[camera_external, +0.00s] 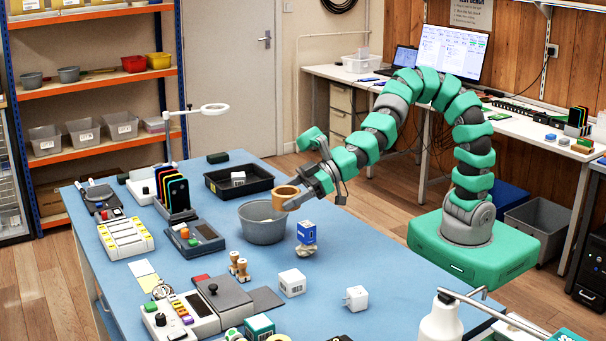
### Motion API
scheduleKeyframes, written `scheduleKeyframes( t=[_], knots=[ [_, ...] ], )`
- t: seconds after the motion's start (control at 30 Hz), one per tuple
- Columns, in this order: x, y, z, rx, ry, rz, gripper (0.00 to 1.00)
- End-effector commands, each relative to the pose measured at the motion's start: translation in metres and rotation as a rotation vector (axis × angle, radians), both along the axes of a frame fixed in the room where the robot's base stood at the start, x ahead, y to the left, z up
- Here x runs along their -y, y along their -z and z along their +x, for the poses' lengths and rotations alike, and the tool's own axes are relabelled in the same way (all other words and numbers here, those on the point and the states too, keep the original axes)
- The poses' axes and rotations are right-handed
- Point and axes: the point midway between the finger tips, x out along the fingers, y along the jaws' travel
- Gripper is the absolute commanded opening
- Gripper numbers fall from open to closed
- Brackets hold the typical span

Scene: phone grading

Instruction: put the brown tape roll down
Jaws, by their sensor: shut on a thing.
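The brown tape roll (283,196) is in my gripper (288,201), above the right rim of a grey bowl (262,226) on the blue table (345,262). My gripper is shut on the roll, and the roll's open ring faces up and to the left. I cannot tell whether the roll touches the bowl's rim. The inside of the bowl is partly hidden.
A black tray (226,184) with a small white box lies behind the bowl. A blue and white stamp-like item (306,236) stands right of it. The table's right side has free room.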

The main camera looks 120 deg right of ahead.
Motion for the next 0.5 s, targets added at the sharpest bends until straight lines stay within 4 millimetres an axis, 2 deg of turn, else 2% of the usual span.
scheduleKeyframes(
  t=[0.03,0.2,0.5],
  knots=[
    [0.011,0.002,-0.006,0.001,-0.003,0.006,0.40],
    [0.035,0.005,-0.021,0.002,-0.041,0.005,0.40],
    [0.070,0.009,-0.056,0.001,-0.119,0.001,0.40]
  ],
)
